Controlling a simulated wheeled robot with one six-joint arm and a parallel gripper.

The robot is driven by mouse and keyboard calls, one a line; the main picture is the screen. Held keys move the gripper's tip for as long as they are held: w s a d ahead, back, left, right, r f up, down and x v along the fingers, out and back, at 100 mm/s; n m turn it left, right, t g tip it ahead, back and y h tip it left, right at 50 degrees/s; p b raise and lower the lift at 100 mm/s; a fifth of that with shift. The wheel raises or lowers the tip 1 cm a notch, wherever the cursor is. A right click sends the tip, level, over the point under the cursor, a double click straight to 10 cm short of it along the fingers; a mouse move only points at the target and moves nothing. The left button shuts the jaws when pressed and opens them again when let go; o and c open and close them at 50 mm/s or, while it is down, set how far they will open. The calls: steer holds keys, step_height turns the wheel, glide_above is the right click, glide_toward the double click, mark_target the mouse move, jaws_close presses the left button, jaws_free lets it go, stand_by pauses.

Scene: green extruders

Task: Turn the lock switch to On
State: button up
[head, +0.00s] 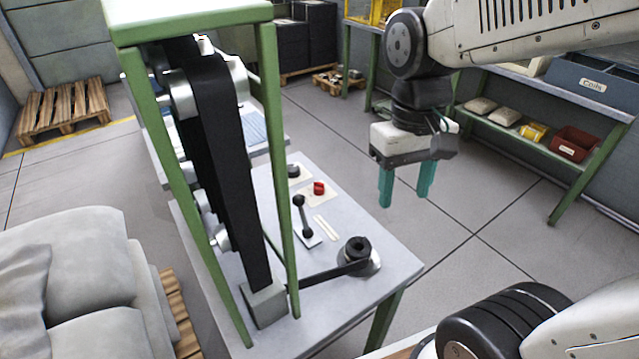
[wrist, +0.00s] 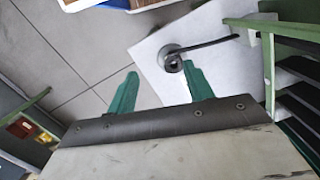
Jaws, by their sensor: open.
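My gripper (head: 405,197) is open and empty, with its two green fingers pointing down. It hangs in the air to the right of the grey machine table (head: 385,262). A red knob (head: 319,188) stands on a pale plate on the table. I cannot read any label that marks one as the lock switch. In the wrist view, the open fingers (wrist: 160,72) show beside the table (wrist: 148,48); the red knob is not visible there.
A green-legged shelf (head: 600,140) stands at the right. Open floor (head: 480,240) lies between.

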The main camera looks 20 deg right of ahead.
steer(key=w+a+f+m+g, duration=0.15)
steer(key=w+f, duration=0.45)
steer(key=w, duration=0.6)
steer(key=m+t, duration=0.3)
steer(key=m, duration=0.6)
glide_above(319, 183)
steer(key=shift+n, duration=0.25)
steer(key=f, duration=1.1)
steer(key=shift+s+d+f, duration=0.1)
steer(key=shift+s+d, duration=0.1)
steer(key=shift+s, duration=0.15)
steer(key=shift+w, duration=0.15)
steer(key=shift+w+f+m, duration=0.1)
steer(key=shift+m, duration=0.4)
step_height(319, 183, down, 8)
steer(key=shift+w+a+r, duration=0.1)
steer(key=shift+a+r, duration=0.05)
steer(key=shift+r, duration=0.1)
steer(key=c, duration=0.9)
